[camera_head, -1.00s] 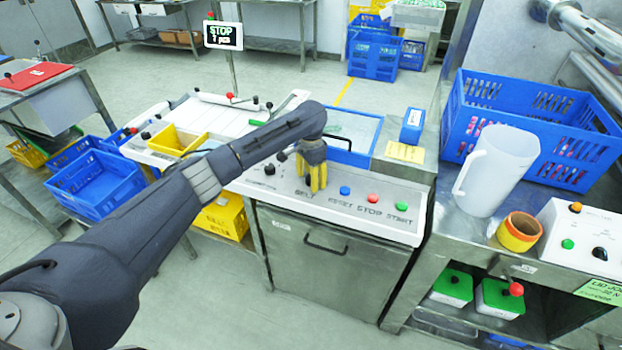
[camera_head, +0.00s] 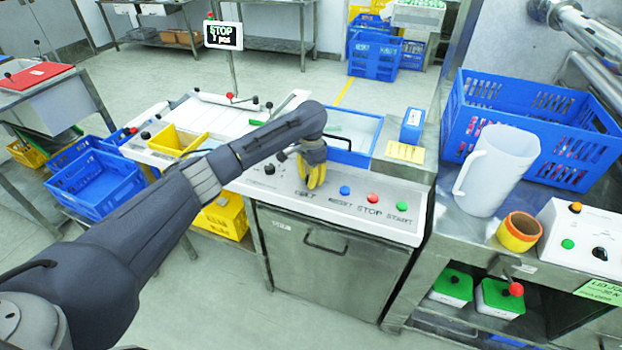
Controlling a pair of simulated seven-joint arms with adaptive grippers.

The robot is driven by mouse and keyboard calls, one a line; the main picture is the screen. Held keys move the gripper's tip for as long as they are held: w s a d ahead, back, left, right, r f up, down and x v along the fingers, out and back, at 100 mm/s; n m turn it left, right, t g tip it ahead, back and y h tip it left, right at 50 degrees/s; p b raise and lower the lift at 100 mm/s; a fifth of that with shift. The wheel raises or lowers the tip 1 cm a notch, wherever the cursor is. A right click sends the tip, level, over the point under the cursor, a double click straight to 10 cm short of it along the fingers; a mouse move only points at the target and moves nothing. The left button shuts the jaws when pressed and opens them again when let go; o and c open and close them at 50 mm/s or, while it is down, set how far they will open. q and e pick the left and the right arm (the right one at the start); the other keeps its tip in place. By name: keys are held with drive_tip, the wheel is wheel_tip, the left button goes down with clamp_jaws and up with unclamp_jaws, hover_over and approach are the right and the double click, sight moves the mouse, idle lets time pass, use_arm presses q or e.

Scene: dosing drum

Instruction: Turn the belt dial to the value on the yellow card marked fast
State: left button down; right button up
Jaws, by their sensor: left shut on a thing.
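My left gripper (camera_head: 313,178), with yellow fingers, points down at the control panel (camera_head: 262,195) and is shut on the belt dial, which its fingers hide. The label under it is partly covered. A black knob (camera_head: 269,169) stands on the panel to the left of the gripper. A blue button (camera_head: 345,190), a red button (camera_head: 372,198) and a green button (camera_head: 402,206) sit to its right, above the words RESET, STOP and START. A yellow card (camera_head: 405,152) lies behind the panel on the right; its writing is too small to read. My right gripper is not in view.
A blue box (camera_head: 412,125) stands behind the yellow card. A white jug (camera_head: 496,170), an orange-yellow cup (camera_head: 518,232) and a large blue crate (camera_head: 530,105) stand on the right bench. A display (camera_head: 223,36) reads STOP above the machine.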

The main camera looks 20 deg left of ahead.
use_arm(q)
drive_tip(key=shift+m, duration=0.6)
drive_tip(key=m, duration=1)
drive_tip(key=shift+m, duration=0.3)
idle(0.4)
drive_tip(key=c, duration=1)
unclamp_jaws()
wheel_tip(320, 180, up, 12)
idle(0.4)
